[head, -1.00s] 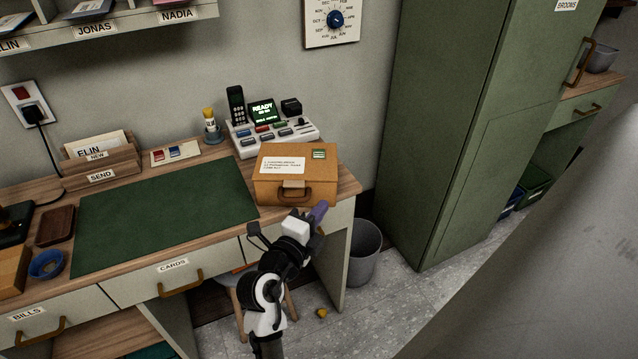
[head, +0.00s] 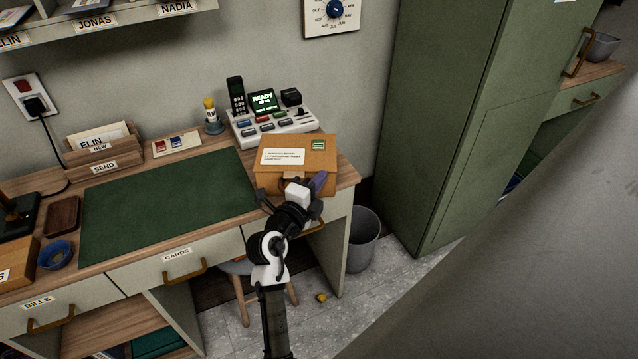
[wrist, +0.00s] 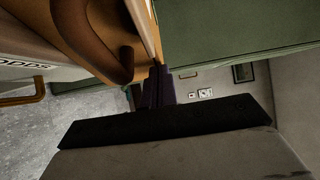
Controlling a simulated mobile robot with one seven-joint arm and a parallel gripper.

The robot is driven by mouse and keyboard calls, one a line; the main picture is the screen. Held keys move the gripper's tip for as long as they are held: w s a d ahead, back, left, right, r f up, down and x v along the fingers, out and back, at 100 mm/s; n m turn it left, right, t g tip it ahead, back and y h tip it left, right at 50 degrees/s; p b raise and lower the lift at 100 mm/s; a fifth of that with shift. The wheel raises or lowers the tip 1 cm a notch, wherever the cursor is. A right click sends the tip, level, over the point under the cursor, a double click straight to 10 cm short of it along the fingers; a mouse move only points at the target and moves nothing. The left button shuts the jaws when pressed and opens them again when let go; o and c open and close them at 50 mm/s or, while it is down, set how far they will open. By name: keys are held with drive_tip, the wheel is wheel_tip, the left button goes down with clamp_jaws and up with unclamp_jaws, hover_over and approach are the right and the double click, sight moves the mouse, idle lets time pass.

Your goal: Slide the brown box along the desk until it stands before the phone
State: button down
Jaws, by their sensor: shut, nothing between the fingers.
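The brown box (head: 267,181), with a white label, a green sticker and a front handle, stands at the right end of the desk (head: 346,174). The black phone (head: 236,97) stands upright on the left of a pale console (head: 310,124), behind and left of the box. My gripper (head: 319,181) is shut and empty at the box's front right, hiding part of its front. In the wrist view the purple fingers (wrist: 155,86) are beside the box's edge, with the handle (wrist: 112,50) to their left. I cannot tell whether they touch the box.
A green desk mat (head: 165,208) lies left of the box. A letter holder (head: 105,158) and a glue-like bottle (head: 211,112) stand along the back. A grey bin (head: 362,240) and a tall green cabinet (head: 450,110) are right of the desk. A stool stands below.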

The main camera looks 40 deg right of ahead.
sight(312, 174)
drive_tip(key=w+b, duration=0.1)
drive_tip(key=b, duration=0.1)
drive_tip(key=w+d+b, duration=0.1)
drive_tip(key=w+b, duration=0.1)
drive_tip(key=b, duration=0.1)
drive_tip(key=shift+w+d+f+b, duration=0.25)
drive_tip(key=shift+w+f+b, duration=0.1)
drive_tip(key=shift+w+d+r+b, duration=0.15)
drive_tip(key=shift+w+r+b, duration=0.1)
drive_tip(key=shift+w+b, duration=0.05)
